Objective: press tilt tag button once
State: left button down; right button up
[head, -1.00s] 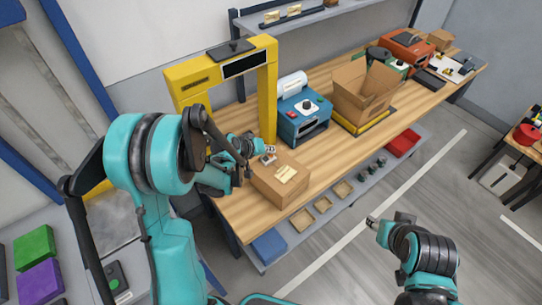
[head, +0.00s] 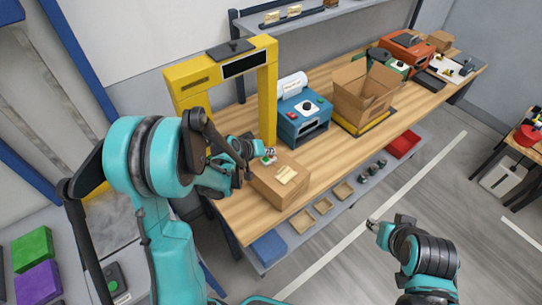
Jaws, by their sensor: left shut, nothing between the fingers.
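A closed brown cardboard box (head: 284,187) with a pale label (head: 286,175) sits at the near left end of the wooden bench. A small whitish tag (head: 267,159) is on the box top near its back edge, with a green spot on it. Its button is too small to make out. My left gripper (head: 270,152) is shut and empty, its tips right at the tag; I cannot tell whether they touch it. My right gripper (head: 372,223) is in front of the bench over the floor, away from the box; its jaws are too small to read.
A yellow arch (head: 267,100) stands behind the box. A blue machine (head: 303,121) and an open carton (head: 362,98) stand further right on the bench (head: 328,147). A lower shelf holds small trays and a red bin (head: 403,144).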

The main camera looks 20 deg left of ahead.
dwell(0.5)
pick_arm(q)
jog(key=shift+r+p, duration=0.45)
jog(key=shift+r, duration=0.25)
jog(key=shift+r, duration=0.1)
notch_tip(320, 180, up, 5)
jog(key=p, duration=0.3)
dwell(0.7)
jog(key=shift+s+d+b, duration=0.1)
jog(key=shift+s+b, duration=0.2)
jog(key=shift+s, duration=0.05)
jog(key=m+y+b, duration=0.2)
jog(key=b, duration=0.7)
send_near(269, 157)
jog(key=s+d+r, duration=0.2)
jog(key=s+d, duration=0.1)
jog(key=s, duration=0.3)
jog(key=s+f+m+y+b, duration=0.1)
jog(key=s+f+b, duration=0.2)
jog(key=s, duration=0.3)
jog(key=s+a+f+g+y+b, duration=0.1)
jog(key=s+f+b, duration=0.2)
jog(key=s, duration=0.3)
jog(key=shift+s+m, duration=0.35)
jog(key=shift+m, duration=0.05)
